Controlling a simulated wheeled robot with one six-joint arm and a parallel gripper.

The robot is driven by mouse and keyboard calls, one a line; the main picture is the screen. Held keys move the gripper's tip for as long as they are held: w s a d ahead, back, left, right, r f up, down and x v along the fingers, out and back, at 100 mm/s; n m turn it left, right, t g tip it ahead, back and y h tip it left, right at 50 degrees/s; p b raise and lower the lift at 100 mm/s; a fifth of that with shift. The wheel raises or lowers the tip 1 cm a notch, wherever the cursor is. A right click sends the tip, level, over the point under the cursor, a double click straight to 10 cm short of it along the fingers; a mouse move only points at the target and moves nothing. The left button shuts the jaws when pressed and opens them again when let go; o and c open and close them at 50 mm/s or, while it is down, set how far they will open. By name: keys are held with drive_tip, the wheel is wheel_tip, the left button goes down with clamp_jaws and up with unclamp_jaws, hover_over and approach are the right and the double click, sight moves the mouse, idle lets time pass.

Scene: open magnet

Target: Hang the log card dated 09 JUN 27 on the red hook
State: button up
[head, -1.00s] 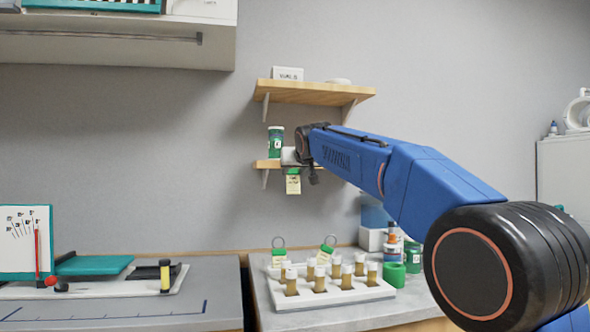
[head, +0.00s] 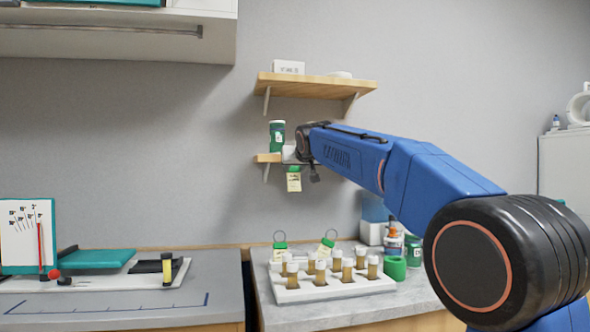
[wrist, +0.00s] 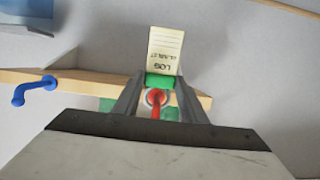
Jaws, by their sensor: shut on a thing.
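My gripper (wrist: 157,98) is shut on a log card (wrist: 165,50) by its green clip (wrist: 160,81). The cream card reads "LOG" upside down in the wrist view; its date line is too small to read surely. The card also hangs below my gripper in the head view (head: 294,182). The red hook (wrist: 156,108) shows between my fingers, and the card's metal ring (wrist: 152,97) appears around it; I cannot tell whether the ring rests on it. Two other green-clipped tags with rings, left (head: 280,250) and right (head: 326,248), stand at the vial rack.
A blue hook (wrist: 35,90) sticks out from the lower wooden shelf (wrist: 80,78), left of the red one. A green jar (head: 277,135) stands on that shelf. An upper shelf (head: 315,87) is above. A white vial rack (head: 335,289) and bottles occupy the counter below.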

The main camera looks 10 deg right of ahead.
drive_tip(key=o, duration=1.2)
drive_tip(key=shift+s, duration=0.1)
drive_tip(key=v, duration=1.7)
drive_tip(key=s+d+f+g, duration=0.2)
drive_tip(key=s+f+g, duration=0.1)
drive_tip(key=s+f, duration=1)
drive_tip(key=s+d+f+g, duration=0.2)
drive_tip(key=s+f, duration=1.2)
drive_tip(key=f, duration=0.9)
drive_tip(key=s+d+f+g, duration=0.3)
drive_tip(key=s+f+g, duration=0.1)
drive_tip(key=s+f, duration=1)
wheel_tip(320, 180, down, 4)
drive_tip(key=shift+s+f+g, duration=0.1)
drive_tip(key=shift+g, duration=0.3)
